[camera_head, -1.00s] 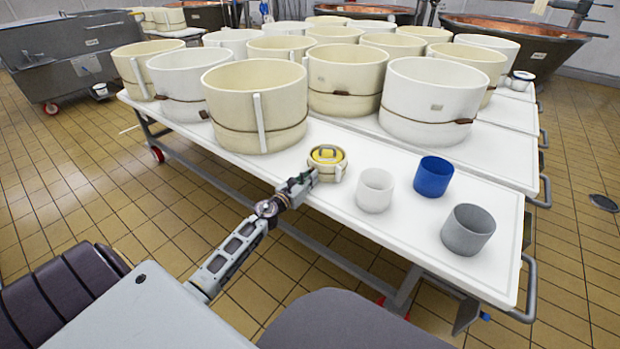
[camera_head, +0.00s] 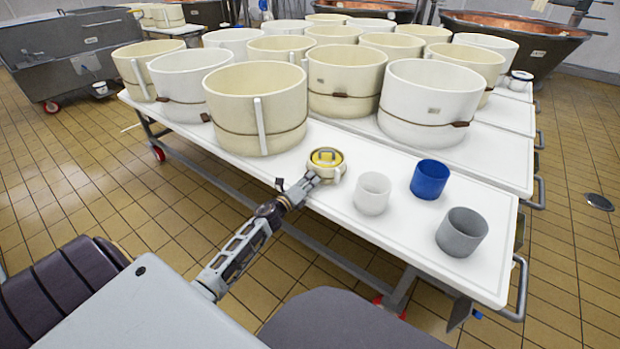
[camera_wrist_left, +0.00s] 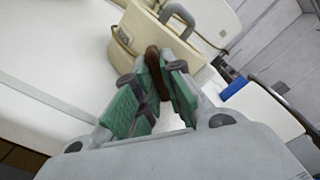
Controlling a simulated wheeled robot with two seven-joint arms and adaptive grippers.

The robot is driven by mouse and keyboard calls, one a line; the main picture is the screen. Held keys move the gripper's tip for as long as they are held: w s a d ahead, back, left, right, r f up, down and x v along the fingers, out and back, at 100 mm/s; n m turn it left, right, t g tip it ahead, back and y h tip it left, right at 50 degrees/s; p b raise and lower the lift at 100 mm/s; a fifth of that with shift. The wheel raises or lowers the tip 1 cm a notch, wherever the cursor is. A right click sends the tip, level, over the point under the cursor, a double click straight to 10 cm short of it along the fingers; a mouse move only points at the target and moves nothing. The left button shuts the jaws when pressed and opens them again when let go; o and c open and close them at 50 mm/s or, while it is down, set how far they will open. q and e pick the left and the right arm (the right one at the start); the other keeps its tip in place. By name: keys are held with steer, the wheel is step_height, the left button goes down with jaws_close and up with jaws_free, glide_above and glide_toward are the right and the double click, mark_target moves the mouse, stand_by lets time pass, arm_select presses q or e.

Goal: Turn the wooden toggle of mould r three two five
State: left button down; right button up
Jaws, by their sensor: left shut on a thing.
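The small cream mould (camera_head: 335,173) with a yellow top stands near the front edge of the white table. In the left wrist view the mould (camera_wrist_left: 135,25) shows its cream side and a small label (camera_wrist_left: 125,38), too blurred to read surely. The brown wooden toggle (camera_wrist_left: 153,72) is between the green finger pads. My left gripper (camera_head: 311,178) is at the mould's near left side, shut on the toggle; it also shows in the left wrist view (camera_wrist_left: 160,68). The pads hide part of the toggle. My right gripper is not in view.
On the white table (camera_head: 400,262), a white cup (camera_head: 372,195), a blue cup (camera_head: 430,180) and a grey cup (camera_head: 462,233) stand right of the mould. Large cream and white moulds, such as the nearest one (camera_head: 240,105), fill the tables behind. Copper vats (camera_head: 515,35) stand behind.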

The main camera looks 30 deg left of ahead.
arm_select(q)
steer(key=n+p, duration=0.1)
steer(key=n, duration=0.2)
steer(key=n+p, duration=0.2)
steer(key=shift+r+n, duration=0.2)
steer(key=shift+n, duration=0.2)
steer(key=shift+n+p, duration=0.8)
steer(key=shift+n, duration=0.1)
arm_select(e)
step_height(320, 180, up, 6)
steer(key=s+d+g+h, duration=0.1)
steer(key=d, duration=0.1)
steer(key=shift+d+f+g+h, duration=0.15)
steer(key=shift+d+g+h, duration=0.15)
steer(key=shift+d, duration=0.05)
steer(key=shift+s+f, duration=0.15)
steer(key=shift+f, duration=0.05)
arm_select(q)
steer(key=shift+f, duration=0.1)
steer(key=c, duration=1.5)
jaws_free()
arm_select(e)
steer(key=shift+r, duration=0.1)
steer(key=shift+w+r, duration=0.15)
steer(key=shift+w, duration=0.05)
arm_select(q)
steer(key=shift+s, duration=0.15)
